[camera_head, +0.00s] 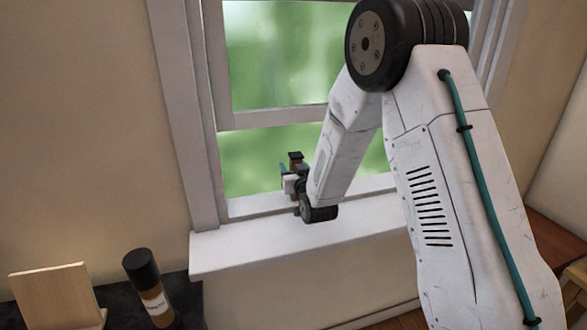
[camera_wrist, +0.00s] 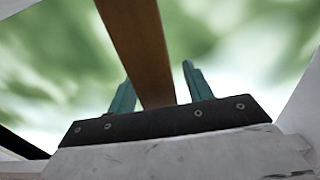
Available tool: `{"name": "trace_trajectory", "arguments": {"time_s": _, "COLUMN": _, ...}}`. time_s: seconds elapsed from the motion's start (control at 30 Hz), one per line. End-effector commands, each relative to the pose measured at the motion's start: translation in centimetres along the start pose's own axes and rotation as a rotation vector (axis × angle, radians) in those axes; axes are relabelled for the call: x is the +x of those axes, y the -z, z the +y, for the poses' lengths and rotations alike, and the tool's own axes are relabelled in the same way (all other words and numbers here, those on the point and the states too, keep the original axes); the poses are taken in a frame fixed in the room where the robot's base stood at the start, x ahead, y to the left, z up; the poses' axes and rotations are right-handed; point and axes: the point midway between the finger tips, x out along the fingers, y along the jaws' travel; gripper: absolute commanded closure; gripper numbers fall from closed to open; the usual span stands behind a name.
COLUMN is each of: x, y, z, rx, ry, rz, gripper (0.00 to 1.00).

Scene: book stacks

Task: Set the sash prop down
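The sash prop is a brown wooden bar (camera_wrist: 140,50). In the wrist view it runs from the top edge down between my gripper's teal fingers (camera_wrist: 158,92). Its left edge lies close to the left finger, and a gap shows on its right, so the fingers look open around it. In the head view my gripper (camera_head: 287,176) is small and partly hidden by my wrist, just above the window sill (camera_head: 290,242). A short brown piece with a dark top (camera_head: 296,160), likely the prop, shows beside it. Its lower end is hidden. The sash's bottom rail (camera_head: 270,118) is above.
A dark surface (camera_head: 190,292) at lower left holds a black-capped brown bottle (camera_head: 156,302) and a pale wooden stand (camera_head: 55,295). The window's left frame (camera_head: 188,110) rises beside my gripper. The sill's left part is clear. Brown wooden furniture (camera_head: 553,235) is at far right.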

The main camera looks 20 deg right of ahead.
Motion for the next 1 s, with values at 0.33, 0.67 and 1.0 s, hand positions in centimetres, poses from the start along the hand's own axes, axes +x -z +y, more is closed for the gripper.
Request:
{"name": "trace_trajectory", "arguments": {"time_s": 0.33, "x": -3.1, "y": 0.3, "z": -0.1, "rx": 0.0, "ry": 0.001, "rz": -0.002, "gripper": 0.49}}
{"name": "trace_trajectory", "arguments": {"time_s": 0.67, "x": -9.8, "y": 0.3, "z": -0.1, "rx": 0.0, "ry": 0.001, "rz": -0.001, "gripper": 0.49}}
{"name": "trace_trajectory", "arguments": {"time_s": 1.0, "x": -12.1, "y": 0.3, "z": -0.1, "rx": 0.0, "ry": 0.001, "rz": -0.001, "gripper": 0.49}}
